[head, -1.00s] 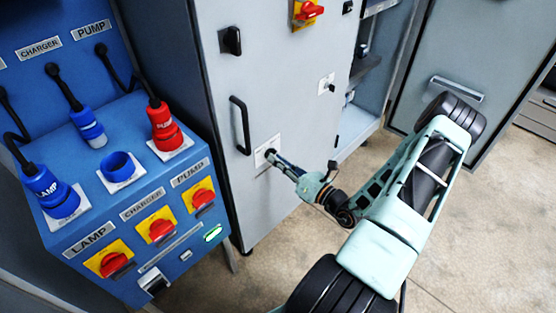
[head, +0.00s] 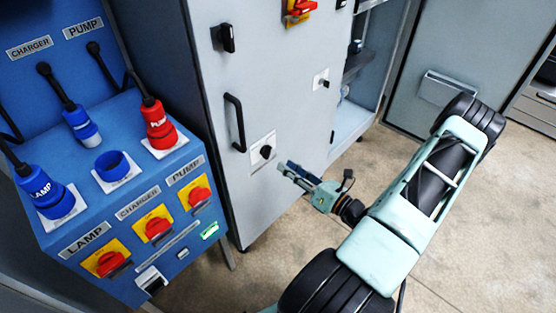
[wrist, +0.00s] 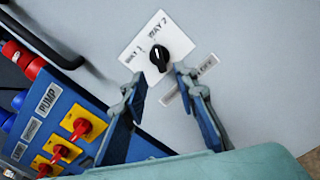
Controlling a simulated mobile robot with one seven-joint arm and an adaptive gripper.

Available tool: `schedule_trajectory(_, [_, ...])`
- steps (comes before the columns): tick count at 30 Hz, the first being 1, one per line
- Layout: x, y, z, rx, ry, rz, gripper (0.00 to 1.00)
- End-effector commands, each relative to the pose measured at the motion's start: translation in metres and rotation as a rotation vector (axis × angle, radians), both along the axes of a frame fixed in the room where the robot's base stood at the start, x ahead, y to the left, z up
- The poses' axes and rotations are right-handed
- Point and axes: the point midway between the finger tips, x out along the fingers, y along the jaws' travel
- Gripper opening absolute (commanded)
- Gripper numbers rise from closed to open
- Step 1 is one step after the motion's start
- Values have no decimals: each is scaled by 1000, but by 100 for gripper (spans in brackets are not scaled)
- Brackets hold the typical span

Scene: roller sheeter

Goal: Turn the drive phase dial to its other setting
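The dial is a black round knob (head: 265,152) on a white plate on the grey cabinet door. In the wrist view the knob (wrist: 160,58) sits on its plate (wrist: 137,45) with WAY 1 and WAY 2 printed above it. Its white mark points up in the picture, roughly toward WAY 2. A label strip (wrist: 205,65) below is partly hidden by a finger, so its words are not fully legible. My gripper (wrist: 160,82) is open and empty, its fingers apart below the knob and clear of it. In the head view my gripper (head: 286,168) is right of the dial.
A vertical black door handle (head: 235,122) is left of the dial. A black switch (head: 227,39), a red-yellow switch (head: 300,8) and a small knob (head: 323,83) are higher on the cabinet. The blue panel (head: 128,245) with plugs and red switches stands left.

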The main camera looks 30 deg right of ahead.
Motion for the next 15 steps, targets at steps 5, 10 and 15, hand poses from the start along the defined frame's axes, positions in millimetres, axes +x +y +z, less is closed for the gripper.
schedule_trajectory(5, [-31,-12,0,0,0,-2,27])
schedule_trajectory(10, [-46,-17,0,0,0,0,27])
schedule_trajectory(15, [-49,-17,0,1,0,1,27])
